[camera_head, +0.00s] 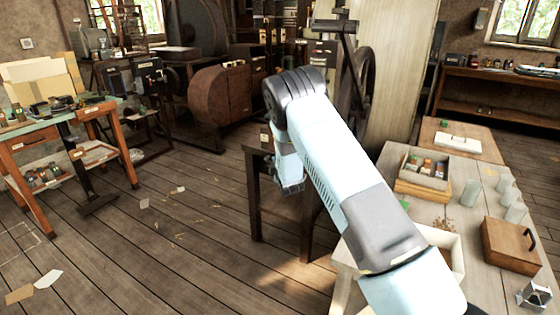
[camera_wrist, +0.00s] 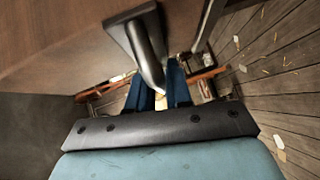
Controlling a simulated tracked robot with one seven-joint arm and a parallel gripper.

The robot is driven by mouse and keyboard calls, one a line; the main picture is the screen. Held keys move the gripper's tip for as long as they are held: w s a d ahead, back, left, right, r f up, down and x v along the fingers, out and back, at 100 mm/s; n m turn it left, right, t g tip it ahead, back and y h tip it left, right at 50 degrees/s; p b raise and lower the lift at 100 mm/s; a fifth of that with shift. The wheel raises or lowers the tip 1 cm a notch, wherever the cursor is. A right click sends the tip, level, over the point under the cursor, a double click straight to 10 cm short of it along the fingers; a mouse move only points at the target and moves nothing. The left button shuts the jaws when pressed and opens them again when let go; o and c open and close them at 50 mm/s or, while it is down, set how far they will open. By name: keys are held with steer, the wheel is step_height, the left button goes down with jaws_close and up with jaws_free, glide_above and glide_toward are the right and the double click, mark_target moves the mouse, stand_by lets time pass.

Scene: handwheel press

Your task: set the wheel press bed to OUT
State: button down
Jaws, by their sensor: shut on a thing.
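The wheel press stands in the middle of the head view, with a dark handwheel (camera_head: 366,75) and a dark stand (camera_head: 256,200), partly hidden behind my arm. In the wrist view, a dark metal handle (camera_wrist: 146,42) sticks out from a brown panel (camera_wrist: 50,40). My gripper (camera_wrist: 160,88) has its two dark blue fingers on either side of the handle's end and is shut on it. In the head view, my arm bends down beside the press, and the fingertips cannot be made out. No OUT marking can be read, and the bed's position cannot be told.
A light table (camera_head: 480,250) at right holds a box of small items (camera_head: 425,168), a wooden box (camera_head: 511,245) and pale cylinders (camera_head: 470,193). A workbench (camera_head: 95,110) stands at left. The plank floor (camera_head: 160,240) between is mostly open, with paper scraps.

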steer(key=shift+s+a+f, duration=0.2)
steer(key=shift+s+a, duration=0.15)
steer(key=shift+s, duration=0.15)
steer(key=shift+s+a+f, duration=0.15)
steer(key=shift+s+a, duration=0.15)
steer(key=shift+s, duration=0.15)
steer(key=shift+f, duration=0.1)
steer(key=c, duration=1.2)
jaws_free()
steer(key=shift+o, duration=0.2)
steer(key=shift+r, duration=0.25)
steer(key=v, duration=1.3)
steer(key=shift+s, duration=0.3)
steer(key=shift+d, duration=0.1)
